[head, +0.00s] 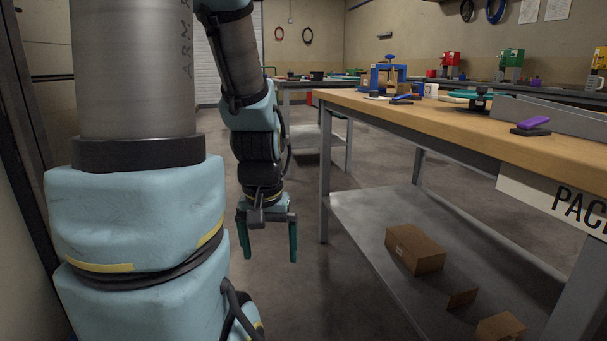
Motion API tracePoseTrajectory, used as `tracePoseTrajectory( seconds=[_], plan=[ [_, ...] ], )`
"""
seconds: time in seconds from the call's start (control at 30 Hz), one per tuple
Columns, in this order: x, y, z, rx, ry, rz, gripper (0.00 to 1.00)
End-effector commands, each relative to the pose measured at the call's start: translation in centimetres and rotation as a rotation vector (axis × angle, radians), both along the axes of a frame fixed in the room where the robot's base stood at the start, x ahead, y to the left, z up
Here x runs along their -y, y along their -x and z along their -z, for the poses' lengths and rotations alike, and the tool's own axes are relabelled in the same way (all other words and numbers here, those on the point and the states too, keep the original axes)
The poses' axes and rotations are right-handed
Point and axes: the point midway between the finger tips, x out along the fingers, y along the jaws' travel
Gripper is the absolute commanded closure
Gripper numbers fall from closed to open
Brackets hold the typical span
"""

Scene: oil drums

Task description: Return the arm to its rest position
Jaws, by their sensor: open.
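My gripper (268,238) hangs at the end of my arm, pointing down over the open floor. Its two green fingers are apart with nothing between them. It is left of the near workbench (450,128) and below the level of its wooden top. The large arm links at the left of the head view are mine and hide what is behind them.
The workbench's lower metal shelf (365,222) holds cardboard boxes (415,248). A blue vise-like tool (385,74) and a purple-handled item (532,123) are on top. Another bench (300,84) stands farther back. Clear concrete floor (290,300) lies below the gripper.

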Motion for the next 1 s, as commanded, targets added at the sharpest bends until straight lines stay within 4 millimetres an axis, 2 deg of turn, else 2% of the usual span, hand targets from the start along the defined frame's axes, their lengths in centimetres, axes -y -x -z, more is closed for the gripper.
tracePoseTrajectory(
  seconds=[0.03,0.1,0.8,0.9,1.0],
  plan=[
    [0.0,0.0,-3.3,0.0,0.0,0.0,0.0],
    [0.0,0.0,-5.5,0.0,0.0,0.0,0.0],
    [0.0,0.0,-27.4,0.0,0.0,0.0,0.0],
    [0.0,0.0,-30.2,0.0,0.0,0.0,0.0],
    [0.0,0.0,-31.8,0.0,0.0,0.0,0.0]
  ],
)
